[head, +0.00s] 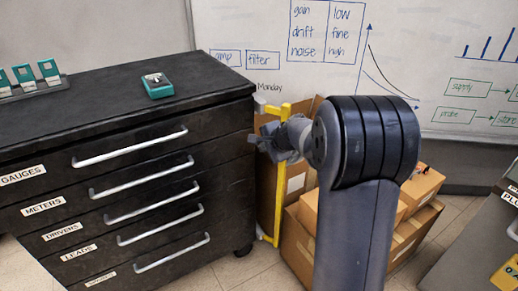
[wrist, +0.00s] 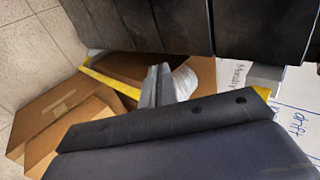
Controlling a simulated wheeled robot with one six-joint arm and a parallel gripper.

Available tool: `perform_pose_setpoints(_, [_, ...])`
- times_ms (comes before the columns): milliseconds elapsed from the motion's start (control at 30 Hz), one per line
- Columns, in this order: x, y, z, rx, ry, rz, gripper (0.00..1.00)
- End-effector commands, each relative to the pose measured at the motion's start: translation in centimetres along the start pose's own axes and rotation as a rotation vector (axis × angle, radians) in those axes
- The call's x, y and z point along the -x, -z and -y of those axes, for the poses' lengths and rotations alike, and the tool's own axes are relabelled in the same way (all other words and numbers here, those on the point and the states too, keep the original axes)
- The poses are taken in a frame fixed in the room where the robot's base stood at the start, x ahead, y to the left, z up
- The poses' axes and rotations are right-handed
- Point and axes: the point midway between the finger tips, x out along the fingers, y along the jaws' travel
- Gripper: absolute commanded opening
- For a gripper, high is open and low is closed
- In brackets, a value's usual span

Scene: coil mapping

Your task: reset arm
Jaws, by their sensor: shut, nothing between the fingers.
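My arm rises through the middle of the head view and bends left, with my gripper (head: 262,140) at its end, close to the right side of the black drawer cabinet (head: 225,180). My gripper is shut and holds nothing. In the wrist view the closed fingers (wrist: 155,88) show in the middle, in front of the yellow frame and cardboard boxes. Part of my gripper is small and dark in the head view.
A teal device (head: 157,86) sits on the cabinet top. Several teal items stand in a rack (head: 36,88) at the left. Cardboard boxes (head: 425,188) and a yellow frame (head: 280,190) stand behind my arm. A whiteboard (head: 440,50) fills the back. Another dark unit (head: 480,240) is at right.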

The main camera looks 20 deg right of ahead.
Motion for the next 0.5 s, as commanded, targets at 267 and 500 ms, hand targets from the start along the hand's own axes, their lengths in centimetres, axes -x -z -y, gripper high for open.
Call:
perform_pose_setpoints(267, [1.8,0.0,0.0,-0.001,-0.001,0.0,0.0])
perform_pose_setpoints(500, [1.8,0.0,-0.1,-0.001,-0.001,0.0,0.0])
